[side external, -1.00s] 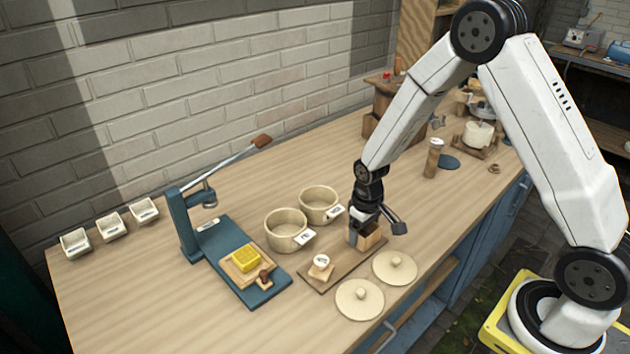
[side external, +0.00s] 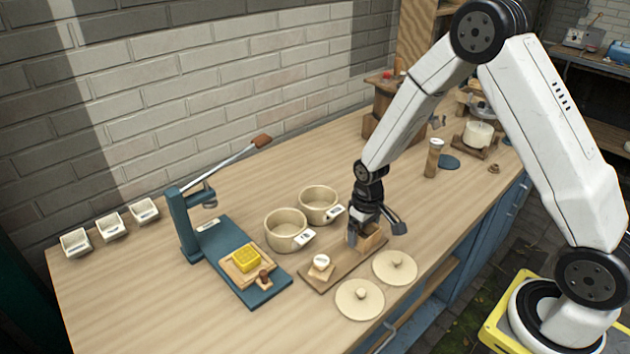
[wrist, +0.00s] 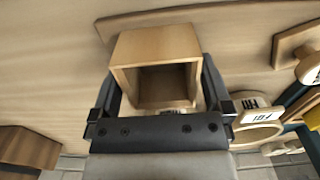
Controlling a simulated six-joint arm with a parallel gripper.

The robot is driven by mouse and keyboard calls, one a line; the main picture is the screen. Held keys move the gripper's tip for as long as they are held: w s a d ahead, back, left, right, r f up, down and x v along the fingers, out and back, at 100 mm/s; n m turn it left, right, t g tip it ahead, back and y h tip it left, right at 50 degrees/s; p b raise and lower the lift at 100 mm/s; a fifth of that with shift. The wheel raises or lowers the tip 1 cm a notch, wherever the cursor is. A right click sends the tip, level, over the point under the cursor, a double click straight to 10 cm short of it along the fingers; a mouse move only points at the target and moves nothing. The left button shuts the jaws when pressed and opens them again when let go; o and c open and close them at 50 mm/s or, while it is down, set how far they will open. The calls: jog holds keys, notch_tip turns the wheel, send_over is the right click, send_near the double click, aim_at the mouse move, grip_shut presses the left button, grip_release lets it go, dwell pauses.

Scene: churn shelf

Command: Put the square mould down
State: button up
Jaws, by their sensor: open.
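The square mould (side external: 371,240) is a small open wooden box. It stands on the far right end of a wooden board (side external: 332,279) on the bench. My gripper (side external: 375,230) is low around it, with its jaws apart. In the wrist view the mould (wrist: 155,48) sits between the two dark fingers of my gripper (wrist: 160,95), its hollow opening facing the camera. Whether either finger still touches its walls cannot be told. A round white-topped stamp (side external: 321,266) with a square base stands at the board's left end.
Two cream pots (side external: 286,231) stand left of my gripper. Two round lids (side external: 360,299) lie in front of the board. A blue lever press (side external: 250,283) holds a yellow block on a wooden plate. Bench space is clear behind my gripper.

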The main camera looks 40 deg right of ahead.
notch_tip(320, 180, up, 12)
dwell(0.7)
dwell(0.5)
jog(key=s+a+t, duration=0.2)
jog(key=s+a, duration=0.1)
jog(key=s, duration=0.8)
jog(key=shift+s+a+r+t, duration=0.2)
jog(key=shift+a+r+t, duration=0.1)
jog(key=shift+a+r, duration=0.1)
